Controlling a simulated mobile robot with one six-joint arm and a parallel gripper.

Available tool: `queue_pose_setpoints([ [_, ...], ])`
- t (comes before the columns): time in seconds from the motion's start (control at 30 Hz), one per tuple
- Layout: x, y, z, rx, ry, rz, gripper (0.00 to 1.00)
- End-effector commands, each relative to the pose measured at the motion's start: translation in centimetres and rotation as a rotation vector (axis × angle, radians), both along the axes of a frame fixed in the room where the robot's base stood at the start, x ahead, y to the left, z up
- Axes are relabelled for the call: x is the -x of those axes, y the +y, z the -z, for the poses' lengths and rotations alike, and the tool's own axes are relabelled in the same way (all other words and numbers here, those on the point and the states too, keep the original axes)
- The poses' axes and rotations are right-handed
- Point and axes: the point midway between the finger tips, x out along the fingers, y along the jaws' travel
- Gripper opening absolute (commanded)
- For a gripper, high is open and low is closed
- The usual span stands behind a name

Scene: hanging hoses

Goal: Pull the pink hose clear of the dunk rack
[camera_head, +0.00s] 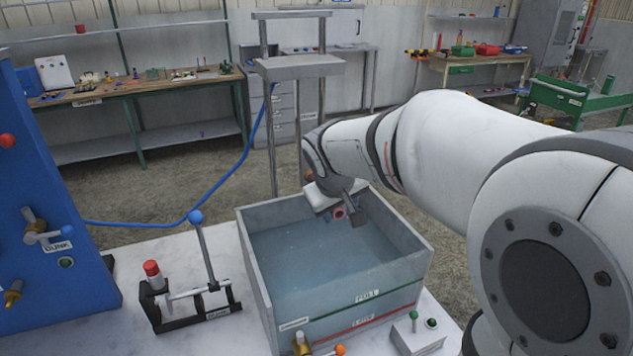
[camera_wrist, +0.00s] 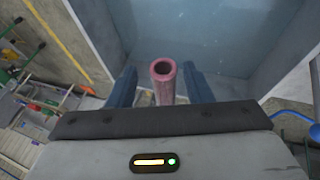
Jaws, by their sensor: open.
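The pink hose (camera_wrist: 163,82) shows its open round end in the wrist view, between the two fingers of my gripper (camera_wrist: 161,78). A gap shows on each side of it. In the head view, a small part of the hose (camera_head: 339,213) shows at my gripper (camera_head: 347,207), above the tank's back right part. The gripper is open around the hose end. The rest of the hose is hidden by my gripper and arm. A grey metal frame (camera_head: 300,67), seemingly the dunk rack, stands behind the tank; my arm covers part of it.
The water-filled tank (camera_head: 262,285) stands on a pale table (camera_head: 130,335). A lever fixture (camera_head: 205,255) is left of it, a small button box (camera_head: 417,336) at front right. A blue panel (camera_head: 50,200) stands far left. A blue hose (camera_head: 222,188) runs from it to the frame.

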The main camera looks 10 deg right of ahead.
Motion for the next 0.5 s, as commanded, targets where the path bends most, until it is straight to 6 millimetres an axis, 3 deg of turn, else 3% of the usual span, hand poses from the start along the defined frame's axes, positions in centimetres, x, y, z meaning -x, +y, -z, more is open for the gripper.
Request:
queue_pose_setpoints([
  [0.37, -0.33, -0.11, 0.72, -0.001, 0.0, -0.002, 0.46],
  [0.5, -0.32, -0.09, 0.71, -0.001, 0.0, -0.002, 0.36],
])
